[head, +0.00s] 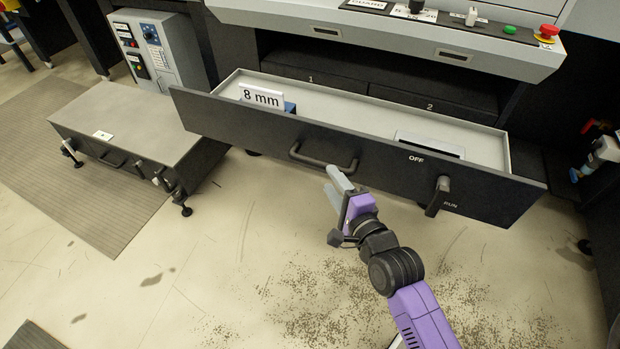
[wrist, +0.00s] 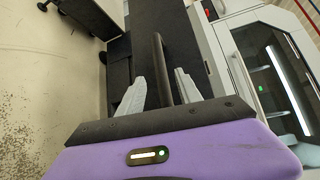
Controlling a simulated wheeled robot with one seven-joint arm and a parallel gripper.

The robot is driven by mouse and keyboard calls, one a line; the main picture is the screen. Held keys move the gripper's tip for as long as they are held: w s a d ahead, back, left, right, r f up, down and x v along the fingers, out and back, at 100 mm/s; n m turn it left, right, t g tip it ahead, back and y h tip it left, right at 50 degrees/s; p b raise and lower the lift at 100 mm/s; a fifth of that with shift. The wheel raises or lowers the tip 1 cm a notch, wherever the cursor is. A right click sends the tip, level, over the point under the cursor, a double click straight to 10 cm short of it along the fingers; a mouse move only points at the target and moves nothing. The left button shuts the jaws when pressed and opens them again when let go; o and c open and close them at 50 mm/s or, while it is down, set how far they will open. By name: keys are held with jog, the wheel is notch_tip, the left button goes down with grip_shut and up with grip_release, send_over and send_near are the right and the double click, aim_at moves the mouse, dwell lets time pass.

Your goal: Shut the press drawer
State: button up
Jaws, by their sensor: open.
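The press drawer (head: 370,158) stands pulled out from the press in the head view, its dark front facing me. Its bar handle (head: 323,157) is left of the middle of the front. My gripper (head: 338,178) is open, just in front of and below the handle. In the wrist view the two light fingers of my gripper (wrist: 158,85) are spread, with the dark handle bar (wrist: 160,65) showing between them. I cannot tell whether they touch it. Inside the drawer are a white "8 mm" sign (head: 262,97) and a flat pale item (head: 430,145).
A lever (head: 438,195) marked OFF and RUN sticks out from the drawer front at the right. A low grey-topped unit (head: 140,125) on small feet stands at the left. A red button (head: 547,32) is on the press panel above. The floor in front is clear, with scattered specks.

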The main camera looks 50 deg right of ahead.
aim_at(323, 168)
jog(key=x, duration=0.7)
jog(key=shift+w+d, duration=0.1)
jog(key=shift+w, duration=0.2)
grip_shut()
dwell(1.2)
